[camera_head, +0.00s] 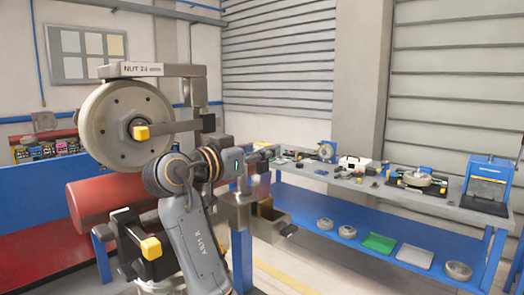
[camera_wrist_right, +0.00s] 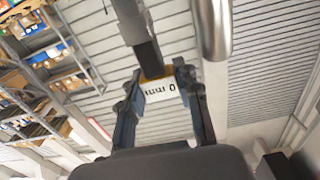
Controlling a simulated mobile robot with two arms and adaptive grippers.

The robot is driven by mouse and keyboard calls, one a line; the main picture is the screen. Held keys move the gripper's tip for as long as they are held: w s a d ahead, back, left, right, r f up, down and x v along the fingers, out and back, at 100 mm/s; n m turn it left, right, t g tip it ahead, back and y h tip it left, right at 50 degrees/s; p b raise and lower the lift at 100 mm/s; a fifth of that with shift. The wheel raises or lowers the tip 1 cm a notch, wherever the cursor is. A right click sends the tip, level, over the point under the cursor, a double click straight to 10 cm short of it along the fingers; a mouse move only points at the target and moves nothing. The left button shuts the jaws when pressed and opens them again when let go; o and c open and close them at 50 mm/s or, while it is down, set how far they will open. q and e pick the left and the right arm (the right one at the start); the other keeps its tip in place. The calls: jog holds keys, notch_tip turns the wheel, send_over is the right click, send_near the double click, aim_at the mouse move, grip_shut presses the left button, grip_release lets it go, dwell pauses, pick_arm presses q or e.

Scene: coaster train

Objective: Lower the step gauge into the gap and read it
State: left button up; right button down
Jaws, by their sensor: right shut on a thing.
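My right arm rises in front of the wheel assembly, and its gripper (camera_head: 264,154) lies at the arm's far end, small and partly hidden. In the right wrist view the right gripper (camera_wrist_right: 163,88) is shut on the step gauge (camera_wrist_right: 160,90), a white piece marked "0 mm" with a yellow edge. A dark grey bar (camera_wrist_right: 141,35) runs up from the gauge. The gauge cannot be made out in the head view. A large grey wheel (camera_head: 100,112) hangs below a bracket marked "NUT 24" (camera_head: 150,70). I cannot tell which gap is meant. My left gripper is not in view.
A red tube (camera_head: 88,200) lies behind my arm. A grey bench (camera_head: 400,189) with tools stands at the right, with trays and bowls on its lower blue shelf (camera_head: 335,215). A steel cylinder (camera_wrist_right: 213,28) is close to the gripper in the right wrist view.

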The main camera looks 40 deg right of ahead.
jog(key=shift+f+b, duration=0.55)
jog(key=shift+f, duration=0.05)
dwell(0.7)
jog(key=shift+s, duration=0.1)
dwell(0.5)
jog(key=shift+f+b, duration=0.3)
jog(key=shift+b, duration=0.05)
dwell(1.3)
jog(key=shift+r+p, duration=0.6)
jog(key=shift+r, duration=0.3)
jog(key=shift+r+p, duration=0.55)
jog(key=shift+r, duration=0.45)
jog(key=shift+r+p, duration=2.8)
jog(key=shift+r, duration=1.55)
